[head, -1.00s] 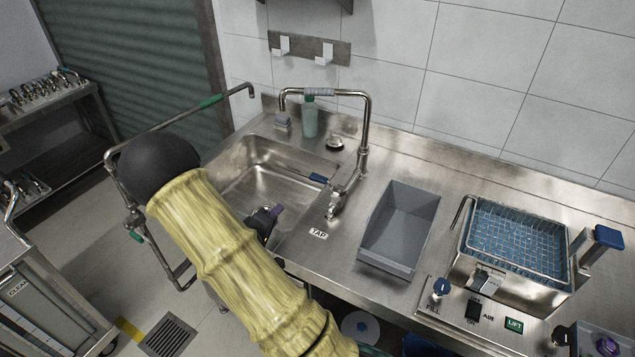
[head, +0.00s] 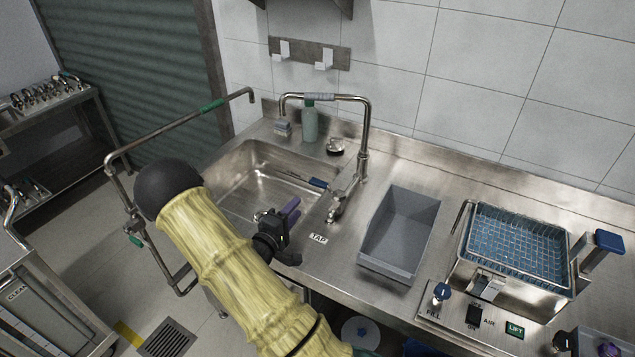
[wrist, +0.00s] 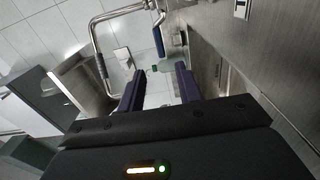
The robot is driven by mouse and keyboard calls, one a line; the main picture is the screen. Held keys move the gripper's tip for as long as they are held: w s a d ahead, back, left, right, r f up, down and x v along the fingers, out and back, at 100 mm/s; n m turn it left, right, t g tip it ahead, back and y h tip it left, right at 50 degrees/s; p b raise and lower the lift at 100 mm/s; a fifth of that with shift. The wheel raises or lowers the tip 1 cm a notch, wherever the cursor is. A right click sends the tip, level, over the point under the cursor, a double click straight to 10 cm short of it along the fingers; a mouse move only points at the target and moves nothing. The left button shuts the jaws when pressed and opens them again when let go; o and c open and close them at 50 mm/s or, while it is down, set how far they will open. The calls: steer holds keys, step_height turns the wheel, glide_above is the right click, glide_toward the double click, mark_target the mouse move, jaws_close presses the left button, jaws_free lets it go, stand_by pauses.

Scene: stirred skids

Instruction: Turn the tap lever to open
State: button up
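The tap lever has a blue grip (head: 318,183) and juts left from the tap body over the right edge of the sink. It also shows in the wrist view as a blue bar (wrist: 158,42), just beyond and between the fingers. The metal tap (head: 363,150) has a tall spout arching left. My gripper (head: 291,207) has purple fingers and is over the front right of the sink, left of and nearer than the lever. In the wrist view my gripper (wrist: 158,82) is open, with nothing between the fingers and a gap to the lever.
The steel sink (head: 228,190) lies below. A green bottle (head: 310,125) stands behind it. A grey bin (head: 400,232) sits to the right of the tap, then a blue-lined wire basket (head: 515,245).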

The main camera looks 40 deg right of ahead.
mark_target(315, 185)
steer(key=p+x, duration=0.2)
steer(key=x, duration=1.1)
steer(key=shift+w+d+r, duration=0.1)
steer(key=shift+w+d, duration=0.05)
steer(key=shift+d, duration=0.05)
jaws_close()
